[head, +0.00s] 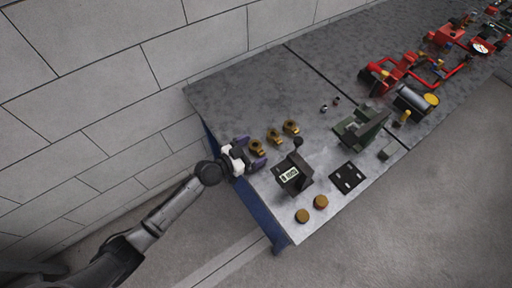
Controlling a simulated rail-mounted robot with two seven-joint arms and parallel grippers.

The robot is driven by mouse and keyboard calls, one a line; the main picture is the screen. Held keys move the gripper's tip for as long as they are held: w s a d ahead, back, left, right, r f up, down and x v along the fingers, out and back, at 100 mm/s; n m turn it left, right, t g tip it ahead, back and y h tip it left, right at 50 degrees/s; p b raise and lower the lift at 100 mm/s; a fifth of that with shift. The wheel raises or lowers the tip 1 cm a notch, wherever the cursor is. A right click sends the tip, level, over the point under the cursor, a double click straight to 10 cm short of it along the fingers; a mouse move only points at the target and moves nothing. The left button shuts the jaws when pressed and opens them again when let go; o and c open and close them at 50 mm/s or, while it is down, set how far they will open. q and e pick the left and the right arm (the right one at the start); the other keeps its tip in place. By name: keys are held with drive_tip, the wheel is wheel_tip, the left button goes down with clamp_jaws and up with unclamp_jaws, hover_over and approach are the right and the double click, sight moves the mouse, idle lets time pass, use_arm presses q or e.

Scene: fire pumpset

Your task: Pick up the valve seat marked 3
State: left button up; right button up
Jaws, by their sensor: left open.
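Three brass valve seats stand in a slanted row near the left part of the grey bench: one nearest my gripper (256,147), a middle one (274,136) and a far one (291,127). Their number marks are too small to read, so I cannot tell which is marked 3. My left gripper (255,156) is open at the bench's left edge, with its fingers beside the nearest valve seat. I cannot tell whether they touch it. My right gripper is not in view.
A dark device with a numeric display (291,174) stands right of my gripper. Two brass discs (311,209) lie near the front edge. A black plate (348,177) and a green fixture (362,126) are farther right. Red pump parts (400,72) fill the far end. The bench's back left is clear.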

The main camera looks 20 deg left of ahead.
use_arm(q)
drive_tip(key=shift+x, duration=0.95)
drive_tip(key=shift+w, duration=0.1)
drive_tip(key=shift+c, duration=0.2)
drive_tip(key=c, duration=1)
drive_tip(key=shift+c, duration=0.6)
drive_tip(key=shift+r, duration=0.1)
